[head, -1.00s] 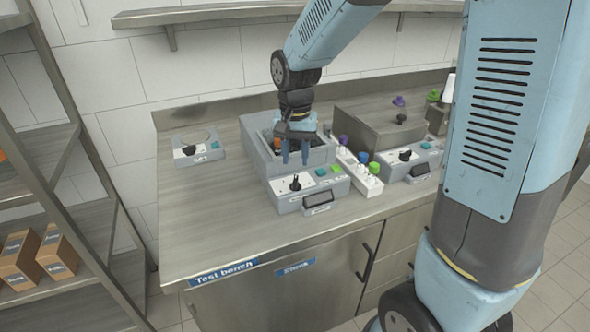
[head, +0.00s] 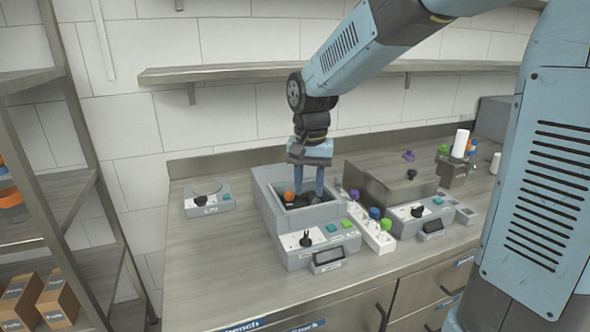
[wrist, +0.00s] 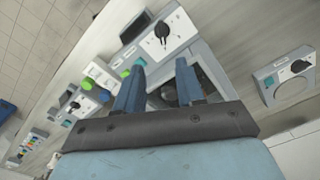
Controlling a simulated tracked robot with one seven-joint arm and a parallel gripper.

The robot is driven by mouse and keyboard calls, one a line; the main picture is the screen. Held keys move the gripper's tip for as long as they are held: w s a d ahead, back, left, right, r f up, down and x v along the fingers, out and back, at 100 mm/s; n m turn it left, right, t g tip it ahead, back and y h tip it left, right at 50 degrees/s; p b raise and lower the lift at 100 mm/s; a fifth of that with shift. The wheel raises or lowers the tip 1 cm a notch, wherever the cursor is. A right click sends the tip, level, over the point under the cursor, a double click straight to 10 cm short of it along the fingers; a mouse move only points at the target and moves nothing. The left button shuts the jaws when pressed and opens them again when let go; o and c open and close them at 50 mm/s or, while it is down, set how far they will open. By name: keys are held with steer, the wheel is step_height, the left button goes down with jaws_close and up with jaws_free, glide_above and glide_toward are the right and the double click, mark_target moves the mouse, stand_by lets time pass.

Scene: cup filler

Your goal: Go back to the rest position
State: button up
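My gripper (head: 308,198) points down over the open bay of the left grey machine (head: 262,200) on the test bench. In the wrist view, its two blue fingers (wrist: 159,64) are apart with nothing held between them. An orange item (head: 289,196) shows in the bay, left of the fingers in the head view. The bay also holds dark parts, partly hidden by the fingers. The machine's front panel (head: 291,240) has a black knob and a teal button; it also shows in the wrist view (wrist: 184,50).
A white rack (head: 377,240) with coloured-top vials stands right of the machine. A second machine (head: 368,188) stands farther right. A small round-topped device (head: 208,200) sits at left. A wall shelf (head: 240,72) runs behind my arm. Shelving with boxes (head: 58,301) stands at far left.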

steer(key=s+d+r+n+t, duration=0.1)
steer(key=s+d+r+t, duration=0.1)
steer(key=s+d+r, duration=0.2)
steer(key=s+d+r+n+t, duration=0.1)
steer(key=s+d+r+t, duration=0.2)
steer(key=s+d, duration=0.8)
steer(key=s, duration=0.2)
steer(key=shift+s+r+n, duration=0.3)
steer(key=shift+r+n, duration=0.1)
steer(key=shift+d, duration=0.1)
steer(key=shift+c, duration=0.4)
stand_by(0.6)
